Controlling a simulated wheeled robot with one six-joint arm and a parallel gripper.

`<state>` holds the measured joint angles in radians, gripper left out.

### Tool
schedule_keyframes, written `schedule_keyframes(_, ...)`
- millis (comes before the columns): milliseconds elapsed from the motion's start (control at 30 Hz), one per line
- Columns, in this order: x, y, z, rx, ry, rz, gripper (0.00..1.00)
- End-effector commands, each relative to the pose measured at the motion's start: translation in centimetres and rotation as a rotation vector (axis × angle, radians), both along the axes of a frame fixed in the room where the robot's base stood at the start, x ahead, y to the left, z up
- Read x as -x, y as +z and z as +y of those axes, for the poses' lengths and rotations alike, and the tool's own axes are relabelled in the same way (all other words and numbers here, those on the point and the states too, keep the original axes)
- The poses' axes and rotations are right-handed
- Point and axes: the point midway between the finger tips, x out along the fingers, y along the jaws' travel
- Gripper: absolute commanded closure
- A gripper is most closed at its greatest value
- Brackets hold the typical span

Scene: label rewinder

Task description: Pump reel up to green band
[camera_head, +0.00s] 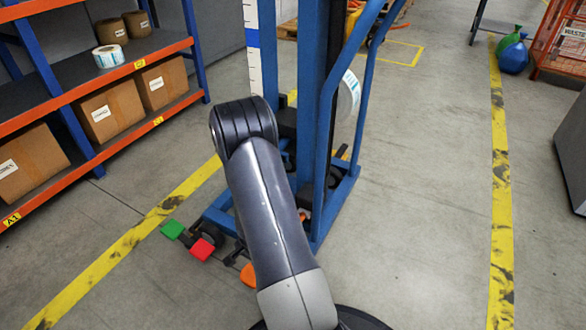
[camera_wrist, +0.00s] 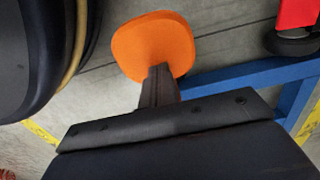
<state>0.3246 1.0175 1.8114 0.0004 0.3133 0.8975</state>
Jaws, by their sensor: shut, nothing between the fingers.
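An orange pedal (camera_head: 248,275) sits low at the front of the blue rewinder frame (camera_head: 318,120), partly hidden by my arm in the head view. In the wrist view the orange pedal (camera_wrist: 152,42) is a rounded pad just beyond the tip of my gripper (camera_wrist: 160,72). My gripper is shut and empty, its fingers overlapping the pad's near edge in the picture; I cannot tell whether they touch. A white reel (camera_head: 348,93) shows edge-on at the frame's right side. A white scale with ticks and a blue patch (camera_head: 252,38) stands at the left; no green band shows.
A green pedal (camera_head: 172,229) and a red pedal (camera_head: 202,249) lie left of my arm. An orange-and-blue shelf (camera_head: 130,67) with boxes stands at the left. A grey cabinet (camera_head: 572,150) is at the right edge. The floor right of the frame is clear.

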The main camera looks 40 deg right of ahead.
Motion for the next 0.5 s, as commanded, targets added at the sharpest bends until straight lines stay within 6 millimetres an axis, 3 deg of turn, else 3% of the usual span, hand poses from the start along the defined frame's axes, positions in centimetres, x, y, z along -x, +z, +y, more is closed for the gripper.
schedule_keyframes(500, 0.0, -2.9, -0.1, 0.002, -0.001, -0.002, 1.00)
